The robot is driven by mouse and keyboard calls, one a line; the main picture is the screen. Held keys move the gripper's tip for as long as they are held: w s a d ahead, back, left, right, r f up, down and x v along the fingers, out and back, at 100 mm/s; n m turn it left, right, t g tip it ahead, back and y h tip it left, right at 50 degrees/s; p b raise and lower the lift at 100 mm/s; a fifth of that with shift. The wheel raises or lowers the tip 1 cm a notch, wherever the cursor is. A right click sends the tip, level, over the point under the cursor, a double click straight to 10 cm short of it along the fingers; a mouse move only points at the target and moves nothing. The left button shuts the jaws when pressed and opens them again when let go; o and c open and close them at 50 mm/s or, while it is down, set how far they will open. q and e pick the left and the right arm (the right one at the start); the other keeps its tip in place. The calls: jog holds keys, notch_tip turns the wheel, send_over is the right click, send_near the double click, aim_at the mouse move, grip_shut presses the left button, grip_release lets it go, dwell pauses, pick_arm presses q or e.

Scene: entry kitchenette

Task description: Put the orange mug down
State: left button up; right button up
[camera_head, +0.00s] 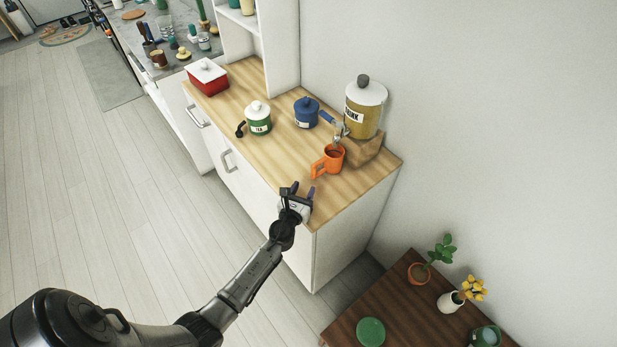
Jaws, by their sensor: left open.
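The orange mug (334,155) stands upright on the wooden counter top (283,159), below the tap of the drink dispenser (362,112). Its handle points to the lower left, toward my gripper. Something dark shows inside the mug. My left gripper (299,190) is open and empty at the counter's front edge. It is a little below and left of the mug in the picture and apart from its handle. My right gripper is not in this view.
A low dark wooden table (400,306) with plants is at the lower right.

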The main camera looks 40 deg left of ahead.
pick_arm(q)
jog(key=v, duration=0.4)
jog(key=shift+s, duration=0.15)
jog(key=shift+s+r+n, duration=0.1)
jog(key=shift+s+n, duration=0.15)
jog(key=shift+n, duration=0.05)
jog(key=s+d+n+g+y, duration=0.15)
jog(key=s+n+g, duration=0.55)
jog(key=s+n, duration=0.95)
jog(key=s+d+n+g+h, duration=0.5)
jog(key=s+d+n+h, duration=0.3)
jog(key=s+d+n, duration=0.3)
jog(key=d+n, duration=0.1)
jog(key=d, duration=0.2)
jog(key=shift+s+r+g+h, duration=0.2)
jog(key=shift+s+g+h, duration=0.05)
jog(key=shift+g+h, duration=0.15)
jog(key=shift+d, duration=0.1)
